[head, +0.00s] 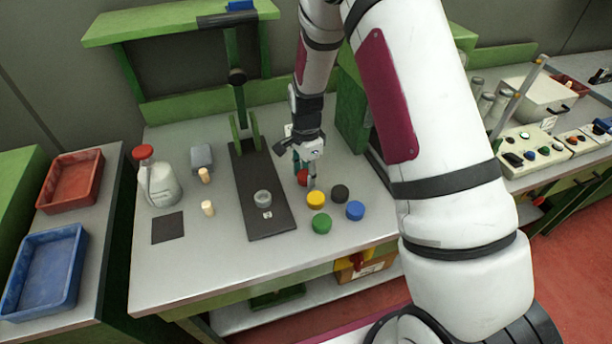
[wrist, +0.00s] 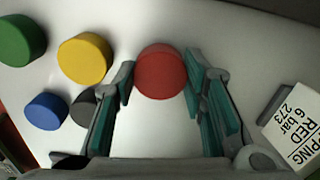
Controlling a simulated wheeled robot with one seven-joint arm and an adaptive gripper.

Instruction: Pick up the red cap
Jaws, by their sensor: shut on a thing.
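The red cap (wrist: 160,72) is between the two fingers of my gripper (wrist: 160,85) in the wrist view, with a finger against each side. In the head view the red cap (head: 302,178) shows partly behind my gripper (head: 304,174), just above or on the grey table; I cannot tell whether it is lifted. My gripper points down and is shut on it.
Yellow (head: 316,200), black (head: 340,193), blue (head: 355,210) and green (head: 321,223) caps stand close by, in front of and right of my gripper. A dark base plate (head: 254,168) with a small grey cup (head: 262,198) lies left. A red-topped bottle (head: 158,182) and two corks stand farther left.

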